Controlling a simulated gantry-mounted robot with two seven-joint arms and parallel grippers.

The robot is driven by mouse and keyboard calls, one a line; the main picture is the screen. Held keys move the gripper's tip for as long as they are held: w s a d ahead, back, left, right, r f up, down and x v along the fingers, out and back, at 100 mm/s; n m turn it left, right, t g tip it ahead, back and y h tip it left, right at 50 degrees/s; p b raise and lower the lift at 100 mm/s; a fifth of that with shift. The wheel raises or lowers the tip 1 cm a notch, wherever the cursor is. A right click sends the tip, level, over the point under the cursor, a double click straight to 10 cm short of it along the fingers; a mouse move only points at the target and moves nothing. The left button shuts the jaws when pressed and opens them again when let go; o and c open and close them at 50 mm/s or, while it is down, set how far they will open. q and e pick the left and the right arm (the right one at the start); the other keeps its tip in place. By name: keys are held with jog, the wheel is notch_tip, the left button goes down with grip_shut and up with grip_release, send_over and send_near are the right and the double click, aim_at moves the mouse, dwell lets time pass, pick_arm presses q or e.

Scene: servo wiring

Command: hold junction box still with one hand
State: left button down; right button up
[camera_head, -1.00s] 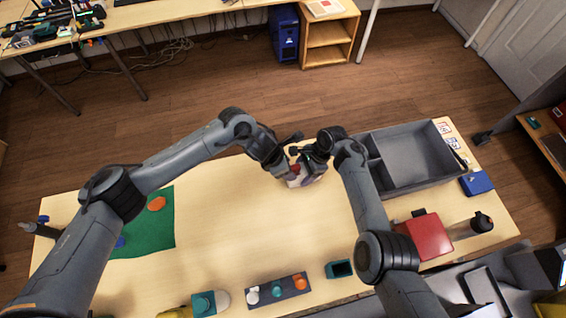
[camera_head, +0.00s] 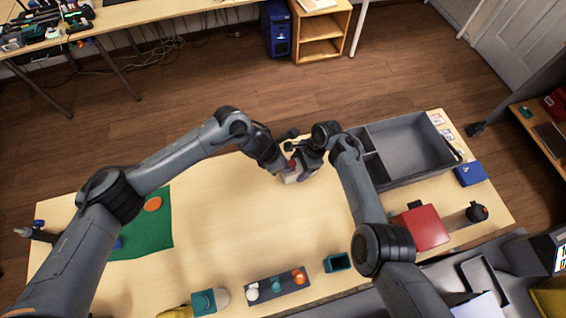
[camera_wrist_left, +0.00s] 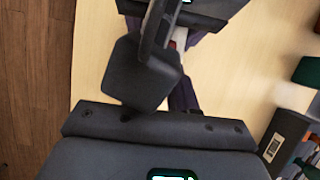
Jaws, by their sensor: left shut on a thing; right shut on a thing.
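A small whitish box (camera_head: 291,178), seemingly the junction box, sits low over the far middle of the table, mostly covered by my grippers. A small red part (camera_head: 291,165) shows just above it. My right gripper (camera_head: 303,174) is at the box's right side, its purplish fingers shut on it. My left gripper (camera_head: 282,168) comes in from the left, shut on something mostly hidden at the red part. In the left wrist view a bit of red and white (camera_wrist_left: 179,38) shows between dark gripper parts; the grip itself is hidden.
A grey divided bin (camera_head: 405,150) stands close to the right of my right arm. A green mat (camera_head: 150,232) lies left. The table (camera_head: 225,225) is clear in the middle.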

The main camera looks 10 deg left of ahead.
pick_arm(q)
jog(key=shift+r, duration=1.75)
dwell(0.3)
